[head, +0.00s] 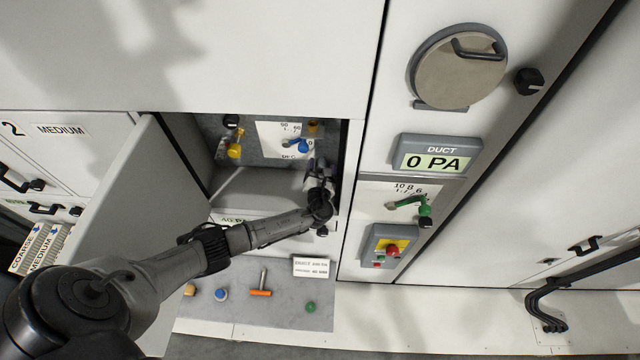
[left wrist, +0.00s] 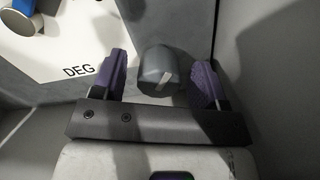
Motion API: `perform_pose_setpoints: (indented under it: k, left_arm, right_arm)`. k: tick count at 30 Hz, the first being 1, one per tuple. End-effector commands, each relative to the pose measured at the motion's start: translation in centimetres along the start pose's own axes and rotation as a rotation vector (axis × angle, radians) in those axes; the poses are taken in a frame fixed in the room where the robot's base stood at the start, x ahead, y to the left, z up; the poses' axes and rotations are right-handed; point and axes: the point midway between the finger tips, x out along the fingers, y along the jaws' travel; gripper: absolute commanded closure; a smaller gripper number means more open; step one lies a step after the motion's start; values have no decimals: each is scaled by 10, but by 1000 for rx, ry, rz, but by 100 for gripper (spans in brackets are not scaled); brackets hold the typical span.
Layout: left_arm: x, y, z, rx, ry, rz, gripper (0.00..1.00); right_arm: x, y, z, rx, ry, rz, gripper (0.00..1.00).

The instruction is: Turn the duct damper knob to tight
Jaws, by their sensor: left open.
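A grey round knob (left wrist: 157,68) with a pale pointer line shows in the left wrist view, on the inner panel of an open compartment. My left gripper (left wrist: 164,76) is open, with one purple finger on each side of the knob and visible gaps to it. In the head view my left gripper (head: 321,172) is at the right side of the compartment and hides that knob. No damper label is readable, so I cannot tell from lettering which knob it is. My right gripper is not in view.
A duct display (head: 437,160) reads 0 PA, with a black knob (head: 528,81) above and a green handle (head: 410,203) below.

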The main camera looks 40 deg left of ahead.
Motion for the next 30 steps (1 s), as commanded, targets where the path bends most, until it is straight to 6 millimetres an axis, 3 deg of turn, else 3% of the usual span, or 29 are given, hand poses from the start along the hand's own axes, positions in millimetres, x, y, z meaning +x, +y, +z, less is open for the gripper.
perform_pose_setpoints:
  k: [15,22,30]
  left_arm:
    - [-97,0,0,-1,2,-2,33]
    - [-120,0,0,0,0,-1,33]
    - [-127,0,0,1,1,0,33]
  right_arm:
    - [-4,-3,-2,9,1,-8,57]
    - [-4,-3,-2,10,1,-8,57]
    - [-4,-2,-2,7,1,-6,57]
